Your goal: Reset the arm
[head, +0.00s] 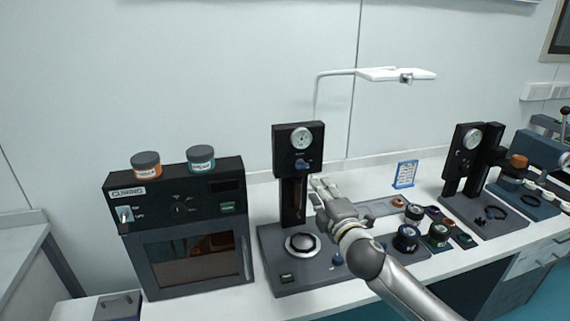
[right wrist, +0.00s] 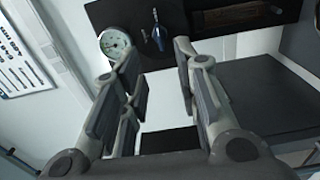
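My right gripper (head: 323,186) reaches in from the lower right in the head view, in front of and just right of the column of a black press-like device (head: 297,140). In the right wrist view my right gripper (right wrist: 160,72) has its two fingers spread apart with nothing between them. The device's round gauge (right wrist: 115,43) and blue lever (right wrist: 157,32) show beyond the fingertips. I cannot tell whether the gripper touches the column. My left gripper is not in view.
A curing oven (head: 185,225) with an orange jar (head: 147,165) and a teal jar (head: 201,158) on top stands to the left. Several dark round parts, including one (head: 407,237), lie right of my right arm. A second gauge device (head: 465,160) stands farther right. A lamp (head: 395,74) overhangs the table.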

